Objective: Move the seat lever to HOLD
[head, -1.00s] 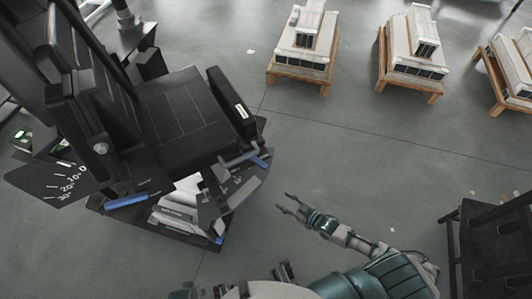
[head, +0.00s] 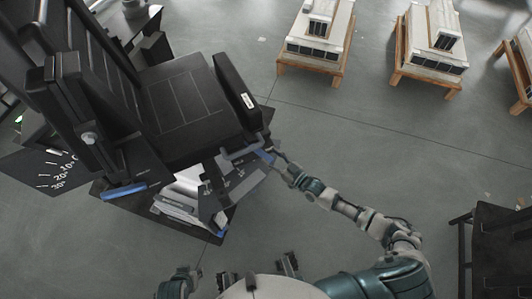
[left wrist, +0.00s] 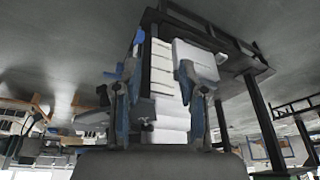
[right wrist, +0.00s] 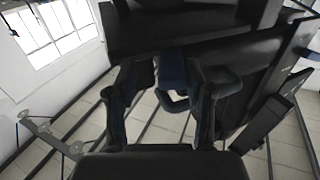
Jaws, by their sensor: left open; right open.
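A black seat (head: 185,105) stands at the left in the head view. A blue-gripped lever (head: 264,155) sticks out at its right front corner, beside a dark marked plate (head: 240,175) whose wording I cannot read. My right gripper (head: 278,158) is at this lever. In the right wrist view the blue grip (right wrist: 172,70) shows between the open fingers of my right gripper (right wrist: 163,100); I cannot tell whether they touch it. A second blue handle (head: 123,191) is at the seat's left front. My left gripper (left wrist: 158,100) is open and empty in the left wrist view.
A dial plate (head: 45,170) with numbers is left of the seat. White stepped units under the seat (head: 180,195) sit close to the levers. Pale models on wooden stands (head: 318,45) are at the back. A dark table (head: 500,245) is at the right. Floor between is clear.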

